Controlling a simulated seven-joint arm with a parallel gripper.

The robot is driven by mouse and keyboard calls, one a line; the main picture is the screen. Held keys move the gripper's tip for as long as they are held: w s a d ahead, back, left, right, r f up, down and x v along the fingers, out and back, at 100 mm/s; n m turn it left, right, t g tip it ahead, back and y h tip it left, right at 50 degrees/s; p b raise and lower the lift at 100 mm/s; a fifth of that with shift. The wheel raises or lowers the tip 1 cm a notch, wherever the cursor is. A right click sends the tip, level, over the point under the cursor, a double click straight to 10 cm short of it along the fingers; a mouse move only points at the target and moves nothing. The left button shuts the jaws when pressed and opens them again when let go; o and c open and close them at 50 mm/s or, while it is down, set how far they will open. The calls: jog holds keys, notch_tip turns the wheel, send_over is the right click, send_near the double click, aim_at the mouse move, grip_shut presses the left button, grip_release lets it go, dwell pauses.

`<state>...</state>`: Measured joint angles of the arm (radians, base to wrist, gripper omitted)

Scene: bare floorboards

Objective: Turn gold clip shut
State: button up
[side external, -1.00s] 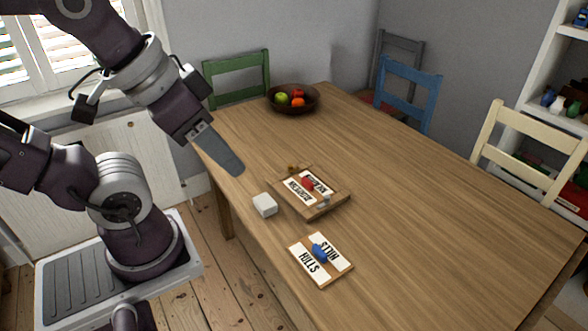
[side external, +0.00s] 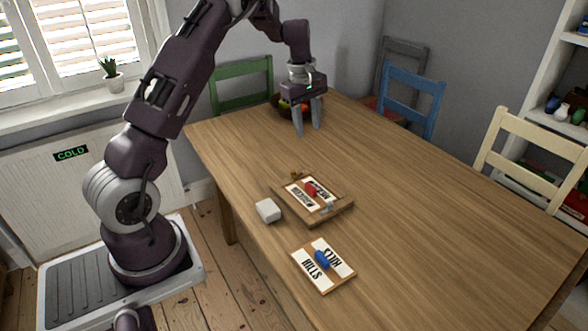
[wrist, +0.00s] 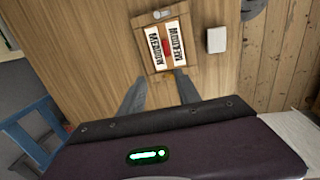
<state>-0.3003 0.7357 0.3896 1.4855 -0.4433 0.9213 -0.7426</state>
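The gold clip (side external: 295,174) is a small brassy piece at the far edge of a wooden frame (side external: 341,211) on the table. The frame holds white cards lettered MEADOW, with a red piece (side external: 311,189) between them. A grey clip (side external: 327,208) sits at the frame's near edge and shows in the wrist view (wrist: 160,15). I cannot tell how the gold clip is turned, and I cannot make it out in the wrist view. My gripper (side external: 307,131) points down beyond the frame, apart from it. Its two fingers (wrist: 160,76) are open with nothing between them.
A white block (side external: 268,210) lies left of the frame. A board (side external: 326,286) with HILLS cards and a blue piece (side external: 322,259) lies nearer the camera. A fruit bowl (side external: 276,100) stands behind my gripper. The table's right side (side external: 450,230) is clear.

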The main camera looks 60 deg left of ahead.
aim_at(294, 171)
jog(key=a+f+n, duration=0.1)
jog(key=a+f, duration=0.1)
jog(key=f, duration=0.2)
jog(key=a+f+n+g, duration=0.1)
jog(key=a+f, duration=0.1)
jog(key=f, duration=0.2)
jog(key=a+f+n, duration=0.1)
jog(key=a+f, duration=0.2)
jog(key=f, duration=0.1)
jog(key=shift+w+f, duration=0.15)
jog(key=shift+f, duration=0.05)
notch_tip(294, 171, down, 8)
jog(key=shift+a+r, duration=0.15)
jog(key=shift+r, duration=0.1)
jog(key=shift+c, duration=0.3)
grip_shut()
